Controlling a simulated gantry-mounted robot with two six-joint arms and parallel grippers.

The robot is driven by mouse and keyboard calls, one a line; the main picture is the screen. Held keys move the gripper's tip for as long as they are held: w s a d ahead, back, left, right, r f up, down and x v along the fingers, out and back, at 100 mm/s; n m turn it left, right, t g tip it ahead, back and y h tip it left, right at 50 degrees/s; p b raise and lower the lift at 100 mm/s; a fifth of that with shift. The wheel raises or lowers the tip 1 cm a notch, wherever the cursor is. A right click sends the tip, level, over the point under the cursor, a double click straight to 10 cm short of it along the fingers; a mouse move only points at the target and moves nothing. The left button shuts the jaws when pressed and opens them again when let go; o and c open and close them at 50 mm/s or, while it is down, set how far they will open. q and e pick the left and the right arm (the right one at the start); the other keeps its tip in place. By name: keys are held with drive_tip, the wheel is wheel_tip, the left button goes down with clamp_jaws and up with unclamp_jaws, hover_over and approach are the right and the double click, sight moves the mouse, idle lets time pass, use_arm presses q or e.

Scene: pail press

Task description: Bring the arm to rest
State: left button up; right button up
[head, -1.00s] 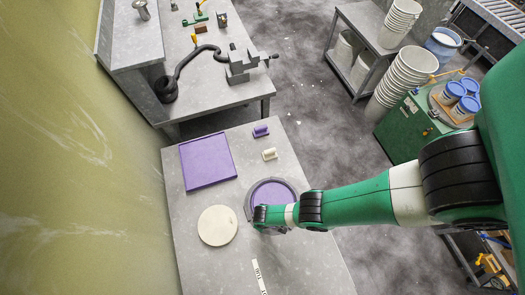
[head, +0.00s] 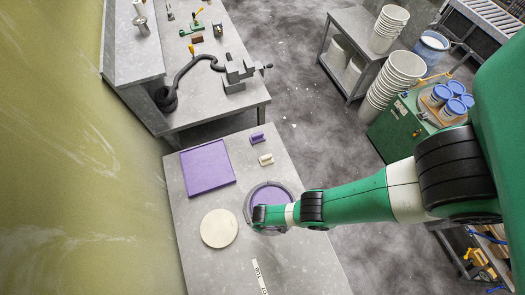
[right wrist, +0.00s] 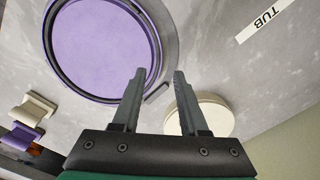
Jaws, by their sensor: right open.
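My right arm enters the head view from the right, and its wrist (head: 275,216) is above the front edge of a purple disc (head: 268,196) in a grey ring. The wrist hides the gripper there. In the right wrist view, the right gripper (right wrist: 160,73) has its two fingers apart with nothing between them. The purple disc (right wrist: 102,48) lies past the left finger, and a cream disc (right wrist: 200,113) shows partly behind the right finger. The cream disc also lies left of the ring in the head view (head: 219,228). My left gripper is not in view.
A purple square (head: 207,167), a purple spool-shaped piece (head: 257,139) and a cream one (head: 265,160) lie on the table (head: 300,262). A "TUB" label (right wrist: 265,20) lies near the ring. A vise (head: 235,72) is on the bench behind. Stacked pails (head: 397,75) stand back right.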

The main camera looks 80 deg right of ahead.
idle(0.3)
drive_tip(key=w+r+t, duration=0.2)
drive_tip(key=w+r, duration=0.4)
drive_tip(key=w, duration=0.3)
drive_tip(key=w+a+r+t, duration=0.1)
drive_tip(key=w+r+t, duration=0.1)
drive_tip(key=w+r, duration=0.5)
drive_tip(key=w+r+t, duration=0.3)
drive_tip(key=w+r, duration=0.1)
drive_tip(key=w, duration=0.6)
drive_tip(key=w+r+t, duration=0.2)
drive_tip(key=w+r, duration=0.2)
drive_tip(key=r, duration=0.5)
drive_tip(key=w+r+t+y, duration=0.1)
drive_tip(key=w+r+t, duration=0.1)
drive_tip(key=w+r, duration=0.5)
drive_tip(key=w+r+t, duration=0.2)
drive_tip(key=r, duration=0.8)
wheel_tip(320, 180, up, 30)
drive_tip(key=s+d+t, duration=0.1)
drive_tip(key=s+t, duration=0.2)
drive_tip(key=t, duration=0.4)
drive_tip(key=s+d+r+n+t+y, duration=0.1)
drive_tip(key=s+r+n+t, duration=0.3)
drive_tip(key=s+r, duration=1.6)
drive_tip(key=t, duration=0.3)
drive_tip(key=shift+s+d+t, duration=0.15)
drive_tip(key=shift+s+t, duration=0.15)
drive_tip(key=shift+s, duration=0.05)
